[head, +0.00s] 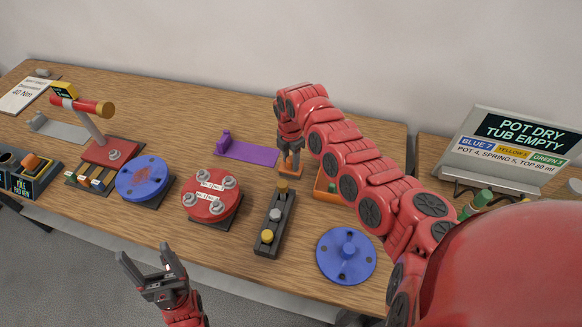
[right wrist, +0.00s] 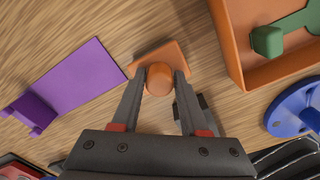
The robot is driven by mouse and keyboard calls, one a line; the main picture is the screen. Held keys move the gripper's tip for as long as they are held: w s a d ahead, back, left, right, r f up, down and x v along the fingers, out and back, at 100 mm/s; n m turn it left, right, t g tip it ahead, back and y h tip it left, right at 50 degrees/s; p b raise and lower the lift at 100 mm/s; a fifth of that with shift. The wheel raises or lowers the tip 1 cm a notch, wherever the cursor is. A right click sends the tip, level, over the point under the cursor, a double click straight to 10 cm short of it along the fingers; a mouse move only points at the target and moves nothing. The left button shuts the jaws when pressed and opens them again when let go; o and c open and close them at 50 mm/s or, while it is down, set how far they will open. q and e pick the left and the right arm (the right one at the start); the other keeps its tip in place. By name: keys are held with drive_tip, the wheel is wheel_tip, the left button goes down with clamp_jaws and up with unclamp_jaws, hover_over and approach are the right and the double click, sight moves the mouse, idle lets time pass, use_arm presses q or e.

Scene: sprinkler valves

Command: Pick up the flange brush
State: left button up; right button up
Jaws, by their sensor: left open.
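An orange piece with a round upright knob on a flat orange base, which looks like the flange brush (head: 290,170), is on the wooden table behind the dark block with knobs. My right gripper (head: 290,152) points down over it. In the right wrist view the brush (right wrist: 172,56) has its knob between the two fingertips of the right gripper (right wrist: 160,78). The fingers lie close along both sides of the knob; I cannot tell whether they press on it. My left gripper (head: 147,262) is open and empty in front of the table's front edge.
A purple holder (head: 250,152) lies left of the brush. An orange tray (head: 323,188) with a green piece (right wrist: 267,41) is close on its right. A dark block with knobs (head: 272,222), a red flange (head: 211,196) and blue discs (head: 345,255) (head: 143,178) stand nearer the front.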

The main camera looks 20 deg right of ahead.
sight(291, 159)
clamp_jaws()
drive_tip(key=shift+r, duration=0.1)
drive_tip(key=shift+w+r, duration=0.1)
drive_tip(key=shift+r, duration=0.2)
wheel_tip(291, 159, up, 8)
drive_tip(key=b, duration=0.3)
drive_tip(key=shift+b, duration=0.4)
drive_tip(key=shift+r, duration=0.65)
